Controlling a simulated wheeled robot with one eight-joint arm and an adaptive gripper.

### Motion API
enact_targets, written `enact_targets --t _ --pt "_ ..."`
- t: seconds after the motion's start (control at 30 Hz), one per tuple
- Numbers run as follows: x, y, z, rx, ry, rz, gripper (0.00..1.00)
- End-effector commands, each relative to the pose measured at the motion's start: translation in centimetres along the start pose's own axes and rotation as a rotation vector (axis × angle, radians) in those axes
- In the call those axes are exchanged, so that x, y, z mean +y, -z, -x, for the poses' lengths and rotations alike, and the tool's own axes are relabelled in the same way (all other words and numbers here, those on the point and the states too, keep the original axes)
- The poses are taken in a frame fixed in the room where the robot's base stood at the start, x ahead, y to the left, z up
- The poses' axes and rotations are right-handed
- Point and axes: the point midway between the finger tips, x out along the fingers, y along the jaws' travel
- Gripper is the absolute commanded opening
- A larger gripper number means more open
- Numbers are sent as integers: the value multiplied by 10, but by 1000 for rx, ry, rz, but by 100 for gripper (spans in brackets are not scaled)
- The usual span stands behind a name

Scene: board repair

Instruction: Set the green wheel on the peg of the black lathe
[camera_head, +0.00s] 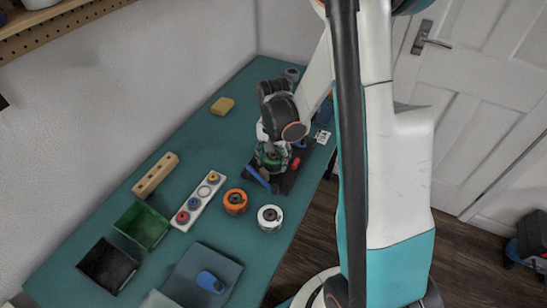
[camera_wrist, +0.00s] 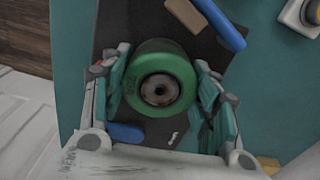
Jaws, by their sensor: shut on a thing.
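My gripper (camera_wrist: 162,88) is shut on the green wheel (camera_wrist: 134,78), one finger on each side of its rim. In the head view my gripper (camera_head: 270,150) points down at the far part of the bench, and a bit of the green wheel (camera_head: 268,161) shows below it. The wheel is over the black lathe (camera_head: 284,184); its dark base (camera_wrist: 112,32) shows behind the wheel in the wrist view. A brownish metallic round shows in the wheel's hole. I cannot tell whether it is the peg, nor whether the wheel rests on the lathe.
A blue handle (camera_wrist: 220,24) lies close to the wheel and gripper. An orange wheel (camera_head: 235,204), a white wheel (camera_head: 270,222) and a white strip with coloured parts (camera_head: 197,204) stand nearer on the bench. A green bin (camera_head: 142,226) and a black bin (camera_head: 107,265) are at left.

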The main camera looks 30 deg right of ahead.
Motion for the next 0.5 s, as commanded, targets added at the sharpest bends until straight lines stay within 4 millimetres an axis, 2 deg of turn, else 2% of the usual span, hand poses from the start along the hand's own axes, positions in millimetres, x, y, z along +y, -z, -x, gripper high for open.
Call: enact_targets --t 0.23,0.27,0.33,0.5 --pt "0 0 -2 0 0 0 28" --pt "0 0 -1 0 0 0 62" --pt "0 0 -1 0 0 0 78" --pt "0 0 -1 0 0 0 79"
